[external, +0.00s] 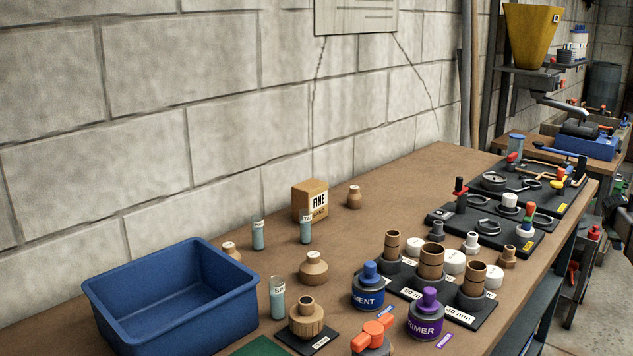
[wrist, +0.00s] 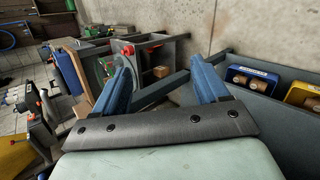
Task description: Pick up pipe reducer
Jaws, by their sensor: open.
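Several tan, tapered fittings that look like pipe reducers stand on the brown bench in the external view. One (external: 313,268) is near the bench middle, another (external: 354,196) is by the wall, and a third (external: 232,254) is partly hidden behind the blue bin. A larger one with a dark opening (external: 306,318) stands on a black labelled pad at the front. I cannot tell which is meant. My gripper (wrist: 162,82) shows only in the wrist view, its two blue fingers wide apart and empty. No reducer is recognisable there.
A deep blue bin (external: 172,322) stands at front left. A FINE box (external: 310,201) is at the wall. Black tool trays (external: 482,228) lie right; the bench's back middle is clear.

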